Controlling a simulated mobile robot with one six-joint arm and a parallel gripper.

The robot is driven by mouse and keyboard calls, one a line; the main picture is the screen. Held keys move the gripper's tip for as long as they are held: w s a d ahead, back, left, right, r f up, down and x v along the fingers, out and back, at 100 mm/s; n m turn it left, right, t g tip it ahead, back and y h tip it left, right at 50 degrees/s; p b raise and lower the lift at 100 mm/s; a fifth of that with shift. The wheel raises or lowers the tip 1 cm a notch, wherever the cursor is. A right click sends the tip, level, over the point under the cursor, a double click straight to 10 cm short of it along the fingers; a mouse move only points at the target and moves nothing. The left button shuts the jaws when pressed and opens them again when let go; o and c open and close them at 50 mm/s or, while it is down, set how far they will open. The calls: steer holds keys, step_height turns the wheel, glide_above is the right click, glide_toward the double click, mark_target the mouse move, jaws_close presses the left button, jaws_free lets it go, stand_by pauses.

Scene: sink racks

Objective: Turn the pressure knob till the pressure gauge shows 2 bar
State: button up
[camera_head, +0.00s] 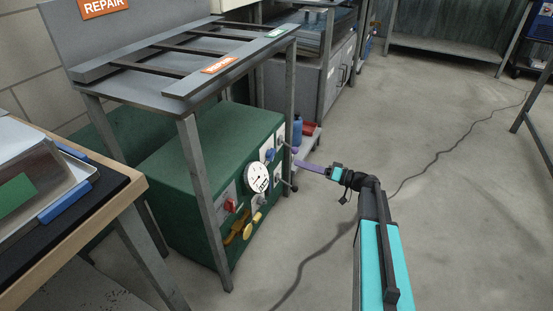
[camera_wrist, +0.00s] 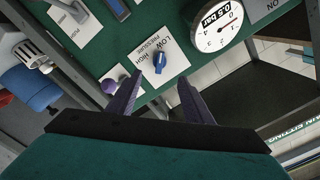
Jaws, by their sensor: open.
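The pressure knob is a small blue knob (camera_wrist: 160,62) on a white plate marked LOW, HIGH and PRESSURE in the wrist view. In the head view the blue knob (camera_head: 269,155) is on the front of the green cabinet. The round white pressure gauge (camera_wrist: 217,25) is beside it, and also shows in the head view (camera_head: 257,178). It has a dark number window; its needle is too small to read surely. My gripper (camera_wrist: 162,96) is open and empty, its purple fingers either side of the knob in the picture, apparently short of it. In the head view my gripper (camera_head: 298,163) is at the cabinet's right.
A round purple knob (camera_wrist: 109,86) shows near the left finger. The green cabinet (camera_head: 170,160) stands under a grey rack, whose front leg (camera_head: 203,195) crosses before the panel. A red knob (camera_head: 230,205) and yellow handles (camera_head: 247,230) are lower. The floor at right is clear except for a cable.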

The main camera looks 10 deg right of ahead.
mark_target(271, 155)
steer(key=b+x, duration=0.3)
steer(key=x, duration=0.9)
steer(key=c, duration=1)
